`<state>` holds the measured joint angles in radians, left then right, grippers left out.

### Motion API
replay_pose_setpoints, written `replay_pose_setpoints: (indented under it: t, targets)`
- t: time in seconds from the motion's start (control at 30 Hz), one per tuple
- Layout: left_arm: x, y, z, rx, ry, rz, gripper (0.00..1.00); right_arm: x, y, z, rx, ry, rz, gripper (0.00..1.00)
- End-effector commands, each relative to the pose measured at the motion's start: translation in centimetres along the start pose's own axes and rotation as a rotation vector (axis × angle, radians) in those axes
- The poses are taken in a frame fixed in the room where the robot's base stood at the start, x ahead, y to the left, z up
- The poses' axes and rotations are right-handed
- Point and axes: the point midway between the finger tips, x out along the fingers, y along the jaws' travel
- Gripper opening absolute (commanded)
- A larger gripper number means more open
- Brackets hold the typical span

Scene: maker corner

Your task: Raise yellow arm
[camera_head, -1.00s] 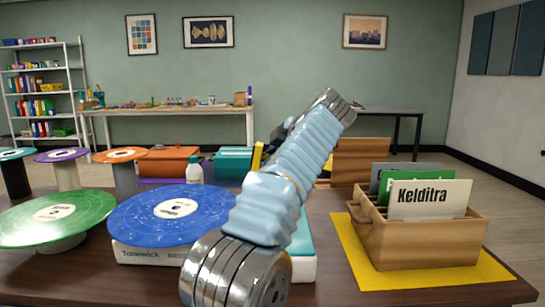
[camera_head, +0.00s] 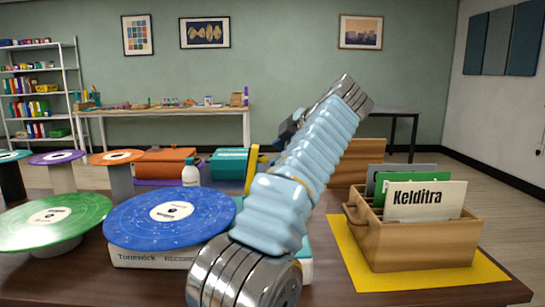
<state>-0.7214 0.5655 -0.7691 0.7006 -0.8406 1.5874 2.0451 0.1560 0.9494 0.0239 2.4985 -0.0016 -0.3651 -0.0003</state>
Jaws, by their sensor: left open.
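A yellow upright bar (camera_head: 251,166), which may be the yellow arm, stands at the right end of a teal box (camera_head: 229,165). Its lower part is hidden behind my light blue sleeved left arm, so I cannot tell how it is attached. My left arm rises from the bottom middle toward the upper right. A dark piece of my left gripper (camera_head: 289,128) shows behind the far part of the arm, right of and above the yellow bar. It is open, and its fingertips are mostly hidden. My right gripper is not in view.
Blue (camera_head: 170,218) and green (camera_head: 55,221) discs fill the table's left front. A white bottle (camera_head: 191,174) and an orange box (camera_head: 165,162) stand behind. A wooden card box (camera_head: 425,246) sits on a yellow mat (camera_head: 362,275) at right.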

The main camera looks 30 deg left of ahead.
Motion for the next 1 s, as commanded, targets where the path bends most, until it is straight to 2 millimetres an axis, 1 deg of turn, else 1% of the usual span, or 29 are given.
replay_pose_setpoints:
  t: [0.03,0.2,0.3,0.4,0.57,1.0]
  targets:
    - [-1.6,0.2,0.0,0.001,-0.003,0.004,0.44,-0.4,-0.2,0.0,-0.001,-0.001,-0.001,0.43]
    - [-5.6,0.3,0.0,0.001,-0.001,0.003,0.44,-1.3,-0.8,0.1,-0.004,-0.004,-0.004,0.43]
    - [-7.3,0.2,0.0,0.001,-0.002,0.002,0.44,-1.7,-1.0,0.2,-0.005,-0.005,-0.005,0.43]
    - [-8.3,0.1,0.0,0.002,0.0,0.0,0.44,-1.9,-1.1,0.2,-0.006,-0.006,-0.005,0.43]
    - [-8.9,0.0,0.1,0.002,-0.001,-0.001,0.44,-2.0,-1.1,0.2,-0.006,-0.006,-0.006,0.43]
    - [-8.8,0.0,0.1,0.002,-0.001,-0.001,0.44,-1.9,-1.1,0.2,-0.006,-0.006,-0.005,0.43]
